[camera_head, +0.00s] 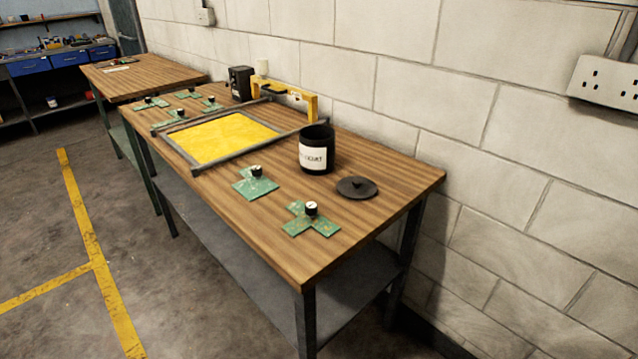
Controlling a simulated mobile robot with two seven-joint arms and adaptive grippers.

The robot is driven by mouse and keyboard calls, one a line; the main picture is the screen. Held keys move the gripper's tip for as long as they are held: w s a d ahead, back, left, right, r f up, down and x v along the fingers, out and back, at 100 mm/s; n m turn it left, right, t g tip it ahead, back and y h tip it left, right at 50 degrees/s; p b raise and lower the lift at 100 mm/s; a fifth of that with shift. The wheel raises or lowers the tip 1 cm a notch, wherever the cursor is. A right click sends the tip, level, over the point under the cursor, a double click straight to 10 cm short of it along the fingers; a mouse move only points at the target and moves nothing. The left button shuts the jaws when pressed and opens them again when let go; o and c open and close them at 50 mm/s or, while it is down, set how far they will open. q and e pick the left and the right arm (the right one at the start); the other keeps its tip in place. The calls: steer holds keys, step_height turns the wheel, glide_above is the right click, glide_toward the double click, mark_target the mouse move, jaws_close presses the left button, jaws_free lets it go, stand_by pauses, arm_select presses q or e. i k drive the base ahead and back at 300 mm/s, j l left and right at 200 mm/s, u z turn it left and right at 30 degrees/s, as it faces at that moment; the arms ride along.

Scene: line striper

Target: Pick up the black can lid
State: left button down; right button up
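The black can lid (357,187) lies flat on the wooden workbench (290,245), near its right end. It is a dark round disc with a small knob on top. The black can (317,150) stands upright just behind and left of the lid, apart from it, with a white label whose text I cannot fully read. The can's top looks open. Neither of my grippers shows in the head view.
Green stencil pieces with small knobs (255,188) (311,226) lie left of the lid. A framed yellow panel (222,138), a yellow tool (290,92) and a dark container (241,83) sit further back. A block wall (440,90) borders the bench's far side. The bench's near right corner is clear.

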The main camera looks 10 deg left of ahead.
mark_target(356, 187)
steer(key=i+l+u, duration=0.1)
steer(key=l+u, duration=0.9)
steer(key=l, duration=0.3)
steer(key=i, duration=0.1)
